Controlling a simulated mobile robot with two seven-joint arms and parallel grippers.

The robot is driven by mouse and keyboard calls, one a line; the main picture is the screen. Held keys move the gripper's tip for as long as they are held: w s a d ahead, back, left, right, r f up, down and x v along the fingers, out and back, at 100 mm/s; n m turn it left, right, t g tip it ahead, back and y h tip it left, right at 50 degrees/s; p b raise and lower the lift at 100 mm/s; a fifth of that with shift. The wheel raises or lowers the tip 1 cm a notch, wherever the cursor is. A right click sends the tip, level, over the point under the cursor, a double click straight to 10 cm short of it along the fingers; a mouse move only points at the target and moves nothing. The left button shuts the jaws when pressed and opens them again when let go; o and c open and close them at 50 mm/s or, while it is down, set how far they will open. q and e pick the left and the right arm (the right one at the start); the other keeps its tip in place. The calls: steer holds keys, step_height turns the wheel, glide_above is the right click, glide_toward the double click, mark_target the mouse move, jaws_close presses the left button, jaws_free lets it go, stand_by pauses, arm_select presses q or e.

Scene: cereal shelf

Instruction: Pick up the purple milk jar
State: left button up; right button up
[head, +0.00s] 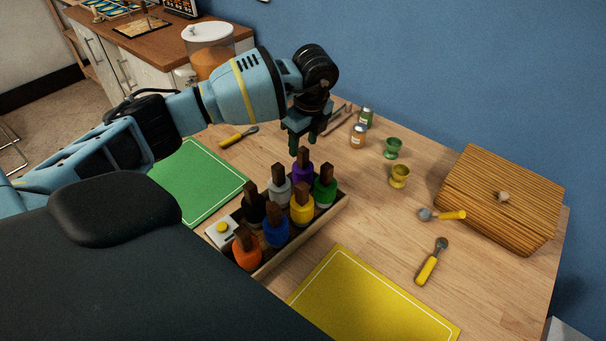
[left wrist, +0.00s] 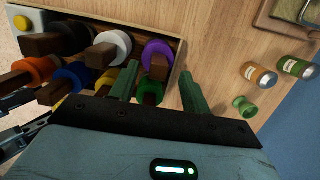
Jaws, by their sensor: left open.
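The purple milk jar (head: 302,172) has a brown wooden handle or stopper on top. It stands upright in the far end of a wooden crate (head: 333,208), between a grey jar (head: 279,187) and a green jar (head: 324,190). My left gripper (head: 304,146) is open and empty, pointing down just above the purple jar. In the left wrist view the purple jar (left wrist: 158,50) shows between the two green fingers of my left gripper (left wrist: 159,84), with its brown top toward me. I cannot tell the exact gap. My right gripper is not in view.
Black, orange (head: 246,252), blue (head: 276,232) and yellow jars (head: 302,206) fill the crate. Small tins (head: 358,136), cups (head: 393,148), yellow-handled tools (head: 431,263) and a wooden box (head: 502,212) stand to the right. Green (head: 196,182) and yellow mats (head: 365,300) flank the crate.

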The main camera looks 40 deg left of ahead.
mark_target(303, 149)
arm_select(q)
steer(key=shift+a+f, duration=0.2)
steer(key=shift+f, duration=2.4)
steer(key=shift+r, duration=0.1)
jaws_close()
